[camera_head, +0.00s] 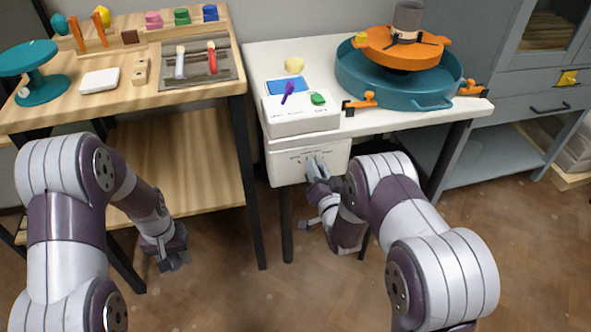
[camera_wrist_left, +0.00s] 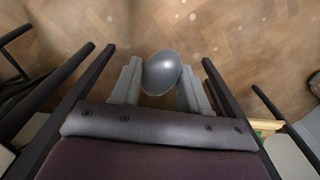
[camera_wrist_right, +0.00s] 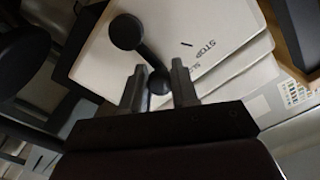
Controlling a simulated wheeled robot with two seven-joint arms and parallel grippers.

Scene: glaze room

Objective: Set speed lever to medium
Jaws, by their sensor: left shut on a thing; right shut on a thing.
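The speed lever (camera_wrist_right: 145,55) shows in the right wrist view as a black rod with a round black end at upper left and a smaller round end between my fingers. My right gripper (camera_wrist_right: 159,88) is shut on that smaller end. A light panel (camera_wrist_right: 190,45) behind it reads "STOP" and part of a word starting "SL". In the head view my right gripper (camera_head: 316,172) is at the white panel (camera_head: 283,172) below the table edge, hiding the lever. My left gripper (camera_wrist_left: 161,88) is shut on a grey egg-shaped thing (camera_wrist_left: 161,72), low over the floor.
The white table (camera_head: 262,62) holds a teal basin (camera_head: 366,85) with an orange wheel. A white box (camera_head: 285,122) with a green button (camera_head: 318,98) sits above the panel. The wooden bench (camera_head: 125,100) stands left. Floor between the arms is open.

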